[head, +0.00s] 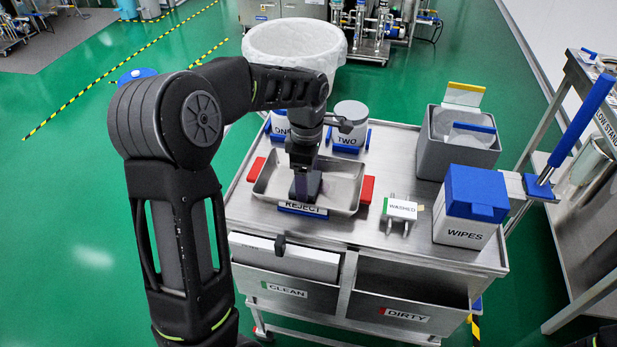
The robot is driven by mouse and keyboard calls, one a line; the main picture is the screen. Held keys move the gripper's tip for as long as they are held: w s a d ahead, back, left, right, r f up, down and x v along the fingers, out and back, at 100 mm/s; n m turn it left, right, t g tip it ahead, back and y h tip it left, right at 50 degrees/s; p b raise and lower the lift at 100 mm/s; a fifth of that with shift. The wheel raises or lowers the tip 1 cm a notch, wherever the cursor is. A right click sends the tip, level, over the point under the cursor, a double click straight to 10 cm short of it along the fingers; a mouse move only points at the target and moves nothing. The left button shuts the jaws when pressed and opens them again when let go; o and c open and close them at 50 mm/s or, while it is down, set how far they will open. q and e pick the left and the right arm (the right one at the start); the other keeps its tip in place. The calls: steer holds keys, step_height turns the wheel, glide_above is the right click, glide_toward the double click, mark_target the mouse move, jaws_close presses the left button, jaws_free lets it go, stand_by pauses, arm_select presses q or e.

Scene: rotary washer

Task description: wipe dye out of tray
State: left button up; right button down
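The metal tray (345,178) with red handles sits on the cart top behind a REJECT label (302,209). My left gripper (305,190) reaches down over the middle of the tray, its tips low near the tray's floor or front wall. I cannot tell whether it touches, whether its fingers are open or shut, or whether it holds a wipe. No dye stands out in the visible part of the tray; the gripper hides the middle. A white WIPES box (462,233) with a blue lid stands at the cart's right. My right gripper is out of view.
Jars labelled ONE (279,123) and TWO (350,120) stand behind the tray. A WASHED holder (402,208) is at its right, a grey bin (440,150) behind the WIPES box. CLEAN (284,289) and DIRTY (404,315) bins hang at the front. A blue lever (583,120) rises at right.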

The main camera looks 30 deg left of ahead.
mark_target(328, 192)
arm_select(q)
steer(key=shift+s+a, duration=0.3)
steer(key=shift+a, duration=0.35)
steer(key=shift+s+a, duration=0.25)
steer(key=shift+a, duration=0.4)
steer(key=shift+w+d, duration=0.1)
steer(key=shift+w+d+f, duration=0.1)
steer(key=shift+w+d, duration=0.1)
steer(key=shift+d, duration=0.45)
steer(key=shift+w+d+f, duration=0.1)
steer(key=shift+w+d, duration=0.05)
steer(key=shift+d, duration=0.45)
steer(key=shift+d, duration=0.15)
steer(key=shift+w+d+r, duration=0.1)
steer(key=shift+w+d, duration=0.15)
steer(key=shift+d, duration=0.35)
steer(key=shift+w+d, duration=0.2)
steer(key=shift+d, duration=0.35)
steer(key=shift+w+d+r+p, duration=0.1)
steer(key=shift+w+d+p, duration=0.15)
steer(key=shift+d, duration=0.3)
steer(key=shift+w+d+r+p, duration=0.1)
steer(key=shift+w+d+p, duration=0.1)
steer(key=shift+d, duration=0.3)
